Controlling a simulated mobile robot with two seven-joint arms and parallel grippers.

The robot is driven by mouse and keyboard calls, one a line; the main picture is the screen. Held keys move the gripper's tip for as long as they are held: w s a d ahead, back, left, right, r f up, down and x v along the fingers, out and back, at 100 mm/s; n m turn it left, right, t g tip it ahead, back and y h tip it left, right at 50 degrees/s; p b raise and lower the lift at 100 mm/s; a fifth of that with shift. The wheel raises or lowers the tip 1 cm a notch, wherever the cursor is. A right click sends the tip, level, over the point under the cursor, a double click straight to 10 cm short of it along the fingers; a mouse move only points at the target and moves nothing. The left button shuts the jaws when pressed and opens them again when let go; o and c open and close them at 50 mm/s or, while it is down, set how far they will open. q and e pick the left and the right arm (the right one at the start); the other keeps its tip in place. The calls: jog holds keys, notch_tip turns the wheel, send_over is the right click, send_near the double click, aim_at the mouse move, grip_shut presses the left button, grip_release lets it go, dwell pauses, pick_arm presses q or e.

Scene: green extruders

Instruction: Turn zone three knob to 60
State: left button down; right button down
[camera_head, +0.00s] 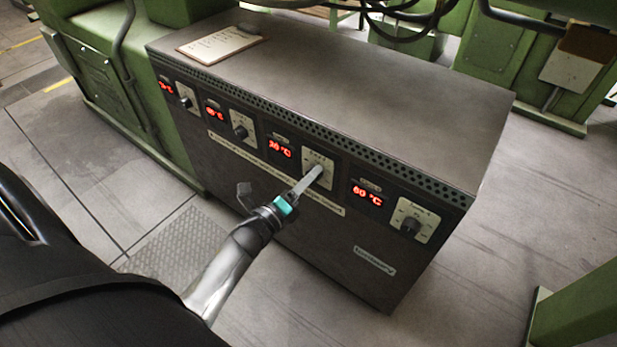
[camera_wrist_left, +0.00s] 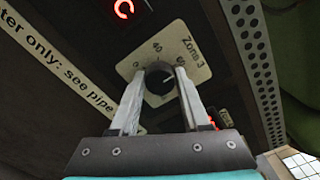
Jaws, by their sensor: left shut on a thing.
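The zone three plate (camera_head: 309,157) is the third from the left on the front of the dark control box. In the left wrist view the plate reads "Zone 3" (camera_wrist_left: 190,50), and the dark round knob (camera_wrist_left: 158,74) sits at its middle. My left gripper (camera_head: 317,172) reaches in from the lower left and is shut on this knob. In the left wrist view its two fingers (camera_wrist_left: 160,80) lie on either side of the knob. In the head view the fingers hide the knob. The red display (camera_head: 281,148) beside it seems to read 30 °C. My right gripper is not in view.
The zone four knob (camera_head: 410,226) and its 60 °C display (camera_head: 367,195) are to the right. Two more knobs (camera_head: 240,132) (camera_head: 186,101) are to the left. A clipboard (camera_head: 222,45) lies on the box top (camera_head: 350,90). Green machinery (camera_head: 85,75) stands at left and behind.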

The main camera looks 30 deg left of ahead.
pick_arm(q)
jog(key=shift+c, duration=1.9)
grip_release()
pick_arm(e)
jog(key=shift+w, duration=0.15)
pick_arm(q)
jog(key=s+a+p, duration=0.1)
jog(key=s+p, duration=0.2)
jog(key=s, duration=1.2)
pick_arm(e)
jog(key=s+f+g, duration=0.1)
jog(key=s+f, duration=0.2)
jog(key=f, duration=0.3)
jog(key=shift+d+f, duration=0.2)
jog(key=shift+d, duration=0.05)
pick_arm(q)
jog(key=shift+s, duration=0.1)
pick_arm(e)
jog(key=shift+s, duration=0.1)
